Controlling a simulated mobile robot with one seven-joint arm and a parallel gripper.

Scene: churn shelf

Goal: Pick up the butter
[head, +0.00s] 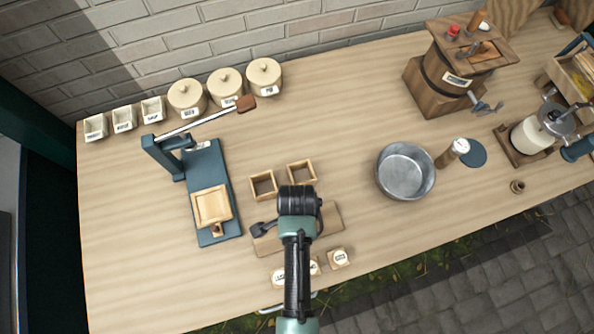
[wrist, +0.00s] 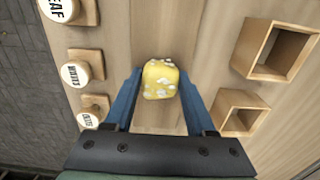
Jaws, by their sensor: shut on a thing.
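The butter (wrist: 162,80) is a yellow block with pale flecks, seen in the wrist view between the two blue fingers of my gripper (wrist: 160,84). The fingers are shut on its left and right sides. A wooden board (head: 329,216) lies under my gripper; I cannot tell whether the butter touches it or is raised. In the head view my own arm covers the butter and the fingertips.
Two square wooden frames (head: 263,185) (head: 301,172) lie behind the board. Labelled stamps (head: 339,258) stand in front. A blue press (head: 212,205) is to the left, a metal bowl (head: 405,171) to the right. Lidded crocks (head: 187,97) line the wall.

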